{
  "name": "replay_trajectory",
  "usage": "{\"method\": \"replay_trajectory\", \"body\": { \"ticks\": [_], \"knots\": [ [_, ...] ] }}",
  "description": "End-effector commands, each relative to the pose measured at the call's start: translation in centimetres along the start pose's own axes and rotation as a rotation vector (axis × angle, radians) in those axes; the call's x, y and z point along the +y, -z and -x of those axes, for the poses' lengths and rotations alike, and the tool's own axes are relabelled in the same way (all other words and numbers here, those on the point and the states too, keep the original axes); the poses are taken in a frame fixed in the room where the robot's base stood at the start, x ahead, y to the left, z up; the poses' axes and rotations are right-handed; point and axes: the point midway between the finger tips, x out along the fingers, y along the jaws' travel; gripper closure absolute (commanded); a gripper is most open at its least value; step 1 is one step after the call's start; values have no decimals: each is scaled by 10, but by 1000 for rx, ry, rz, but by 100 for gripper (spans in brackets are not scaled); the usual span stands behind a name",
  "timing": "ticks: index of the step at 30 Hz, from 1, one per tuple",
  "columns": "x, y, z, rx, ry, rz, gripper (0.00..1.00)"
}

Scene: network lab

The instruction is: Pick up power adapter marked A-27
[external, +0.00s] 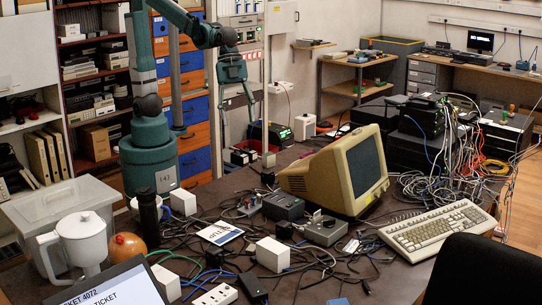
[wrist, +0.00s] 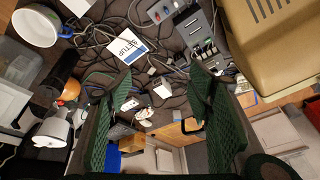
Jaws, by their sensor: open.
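Several block-shaped adapters lie among cables on the dark table. White ones in the external view include one at front centre (external: 272,254), one near my arm's base (external: 183,202) and one at the front left (external: 165,284). Black ones include one at the front (external: 252,287) and one near the middle (external: 284,230). No A-27 marking is readable, so I cannot tell which block it is. My gripper (external: 237,108) is open and empty, high above the table's back left. In the wrist view its green fingers (wrist: 160,72) are spread apart, with a white block (wrist: 161,89) visible between them.
A beige monitor (external: 325,180) and keyboard (external: 437,229) occupy the right. A white jug (external: 84,246), black bottle (external: 148,212) and orange ball (external: 127,246) stand left. Grey boxes (external: 325,232), a SETUP sheet (external: 220,233) and tangled cables crowd the middle. A dark chair (external: 485,272) blocks the front right.

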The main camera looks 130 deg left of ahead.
Motion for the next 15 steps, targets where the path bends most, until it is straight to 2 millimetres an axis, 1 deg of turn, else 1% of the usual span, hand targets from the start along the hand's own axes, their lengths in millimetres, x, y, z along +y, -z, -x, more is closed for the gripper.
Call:
{"method": "replay_trajectory", "body": {
  "ticks": [1, 3, 8, 15],
  "knots": [
    [-6, 7, -5, -2, -9, -18, 49],
    [-11, 14, -12, -7, -24, -47, 49],
    [-24, 30, -27, -15, -56, -114, 49],
    [-43, 52, -54, -21, -107, -215, 49]
  ]
}}
